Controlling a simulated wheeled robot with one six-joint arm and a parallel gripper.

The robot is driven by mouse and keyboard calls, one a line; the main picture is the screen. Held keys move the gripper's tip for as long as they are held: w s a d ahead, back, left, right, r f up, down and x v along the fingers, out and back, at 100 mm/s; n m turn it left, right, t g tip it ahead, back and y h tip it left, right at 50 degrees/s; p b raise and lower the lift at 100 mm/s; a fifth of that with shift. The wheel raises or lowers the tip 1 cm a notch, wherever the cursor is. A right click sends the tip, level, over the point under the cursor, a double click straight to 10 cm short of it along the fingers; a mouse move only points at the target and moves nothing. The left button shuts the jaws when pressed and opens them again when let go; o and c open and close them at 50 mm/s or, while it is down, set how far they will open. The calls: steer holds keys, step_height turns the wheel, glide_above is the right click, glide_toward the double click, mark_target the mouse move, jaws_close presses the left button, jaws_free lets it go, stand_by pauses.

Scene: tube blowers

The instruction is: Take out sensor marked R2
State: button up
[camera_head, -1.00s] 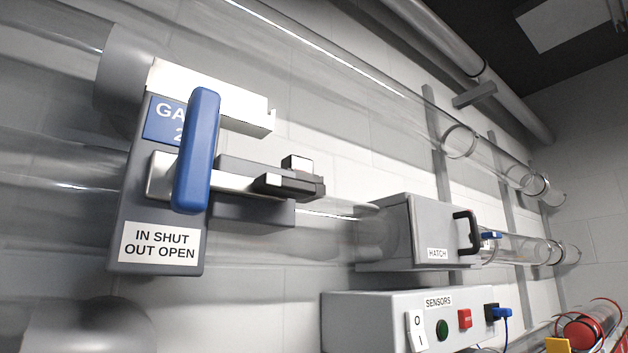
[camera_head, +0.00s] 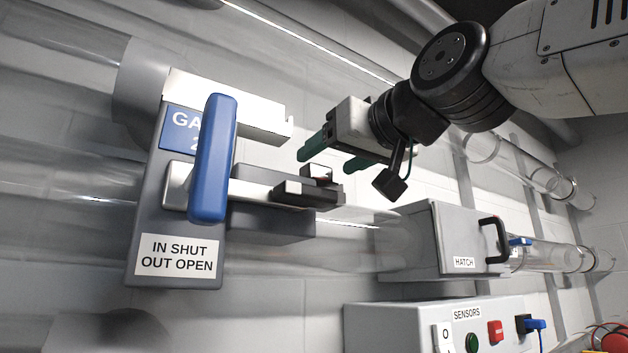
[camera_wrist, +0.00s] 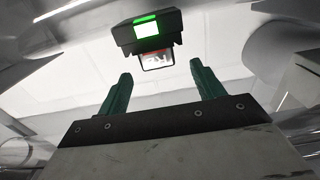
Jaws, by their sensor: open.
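A black sensor block (camera_wrist: 150,32) with a white window in a glowing green frame shows at the top of the wrist view. Its small red-and-white tag (camera_wrist: 156,61) hangs below, upside down, and seems to read R2. In the head view, what looks like the same dark block (camera_head: 300,194) sits at the right end of the gate's metal slide. My gripper (camera_head: 325,162) is open, with its green fingers just above and right of that block. In the wrist view, my gripper (camera_wrist: 160,82) has nothing between its fingers, and the sensor lies ahead of them.
The gate (camera_head: 178,215) has a blue handle (camera_head: 211,158) and a label IN SHUT OUT OPEN. The hatch box (camera_head: 465,235) is at right, above the SENSORS control box (camera_head: 400,330). Clear tubes run along the wall close to my arm.

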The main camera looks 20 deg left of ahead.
mark_target(310, 172)
steer(key=x, duration=0.7)
steer(key=shift+w+r, duration=0.1)
steer(key=shift+w, duration=0.05)
steer(key=c, duration=1.1)
